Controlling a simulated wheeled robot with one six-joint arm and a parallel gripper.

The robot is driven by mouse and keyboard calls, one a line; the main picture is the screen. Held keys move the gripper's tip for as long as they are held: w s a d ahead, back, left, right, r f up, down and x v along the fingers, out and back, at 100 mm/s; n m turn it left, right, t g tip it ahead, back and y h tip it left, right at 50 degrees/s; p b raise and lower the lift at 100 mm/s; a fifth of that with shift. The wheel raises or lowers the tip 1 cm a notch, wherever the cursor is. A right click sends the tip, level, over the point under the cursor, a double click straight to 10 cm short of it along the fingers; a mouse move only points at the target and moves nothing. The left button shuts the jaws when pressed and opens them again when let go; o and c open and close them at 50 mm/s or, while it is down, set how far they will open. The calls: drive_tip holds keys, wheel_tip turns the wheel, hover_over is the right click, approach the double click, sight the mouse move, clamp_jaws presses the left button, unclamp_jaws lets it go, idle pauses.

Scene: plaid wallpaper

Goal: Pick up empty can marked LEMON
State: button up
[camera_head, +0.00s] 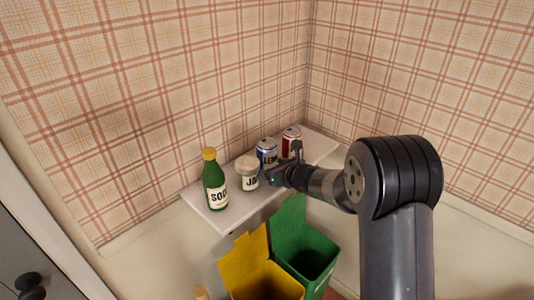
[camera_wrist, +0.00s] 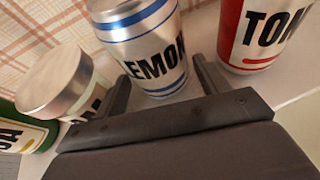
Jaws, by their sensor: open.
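The LEMON can (camera_head: 266,151) is silver-white with blue bands and stands upright on a white shelf, between a jar and a red can. In the wrist view the LEMON can (camera_wrist: 146,48) is close, with its label facing me. My gripper (camera_head: 283,168) is at the shelf, right in front of the can. In the wrist view my open gripper (camera_wrist: 160,82) has one finger on each side of the can's lower part. I cannot tell whether either finger touches it. The can's inside is hidden.
On the shelf (camera_head: 215,220) stand a green SODA bottle (camera_head: 214,183), a lidded jar (camera_head: 248,174) and a red-and-white can (camera_head: 291,142). The red can (camera_wrist: 262,35) is close to my right finger. Yellow (camera_head: 265,280) and green (camera_head: 305,256) open bins stand below.

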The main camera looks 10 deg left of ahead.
drive_tip(key=shift+w+a+f, duration=0.25)
drive_tip(key=shift+w+a, duration=0.15)
drive_tip(key=c, duration=0.7)
drive_tip(key=shift+r, duration=0.15)
